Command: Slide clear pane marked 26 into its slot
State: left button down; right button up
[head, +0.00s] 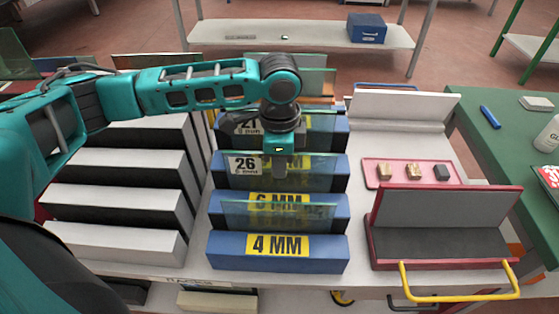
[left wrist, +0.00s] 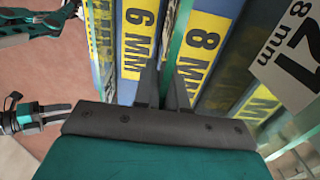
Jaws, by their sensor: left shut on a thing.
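The clear pane marked 26 (head: 314,171) stands upright in the blue rack, just in front of a blue bar. Its white label (head: 244,165) faces me at its left end. My left gripper (head: 280,172) points down and is shut on the pane's top edge, near its middle. In the left wrist view the fingers (left wrist: 164,88) pinch the green edge of the pane (left wrist: 179,38) between the bars marked 6 MM (left wrist: 138,40) and 8 MM (left wrist: 204,45). The pane's lower edge is hard to make out.
Another clear pane (head: 260,212) stands between the 4 MM bar (head: 225,249) and the 6 MM bar. A further labelled pane is behind the gripper. Grey stepped blocks (head: 115,200) stand left, a pink tray (head: 398,181) and a red-edged grey holder (head: 440,237) right.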

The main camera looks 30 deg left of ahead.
pick_arm(q)
jog(key=shift+f, duration=0.25)
dwell(0.3)
jog(key=c, duration=1.1)
grip_release()
jog(key=shift+f, duration=0.1)
notch_tip(320, 180, up, 13)
jog(key=shift+s+d+p, duration=0.1)
jog(key=shift+p, duration=0.45)
